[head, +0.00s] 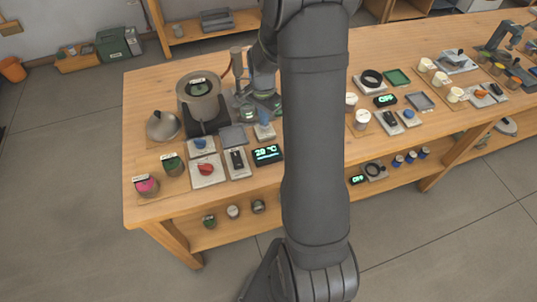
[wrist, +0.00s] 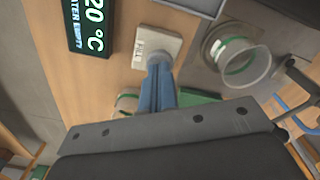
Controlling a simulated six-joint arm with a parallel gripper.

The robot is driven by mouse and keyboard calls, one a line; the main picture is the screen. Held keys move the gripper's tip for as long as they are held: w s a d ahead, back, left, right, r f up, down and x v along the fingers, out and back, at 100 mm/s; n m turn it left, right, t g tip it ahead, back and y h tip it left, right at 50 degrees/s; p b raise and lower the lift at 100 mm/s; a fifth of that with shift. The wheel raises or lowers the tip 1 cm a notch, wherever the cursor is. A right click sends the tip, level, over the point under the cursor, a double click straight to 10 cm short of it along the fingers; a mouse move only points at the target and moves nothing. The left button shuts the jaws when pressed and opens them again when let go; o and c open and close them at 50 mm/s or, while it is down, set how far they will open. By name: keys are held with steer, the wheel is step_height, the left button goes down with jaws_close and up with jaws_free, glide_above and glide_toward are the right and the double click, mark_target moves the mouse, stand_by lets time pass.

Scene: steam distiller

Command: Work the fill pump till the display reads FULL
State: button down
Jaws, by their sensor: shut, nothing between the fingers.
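In the head view my arm hides most of the gripper. The display (head: 267,153) reads 20 °C. In the wrist view the display (wrist: 88,24) also reads WATER EMPTY.
A glass vessel with a green band (wrist: 240,62) stands right of the pump in the wrist view. The metal boiler pot (head: 200,97), a grey tray (head: 233,137) and a red knob (head: 206,169) are close by.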

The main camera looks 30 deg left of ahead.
steer(key=shift+f, duration=0.7)
steer(key=shift+r, duration=2.4)
steer(key=shift+f, duration=1.8)
steer(key=c, duration=2.2)
jaws_free()
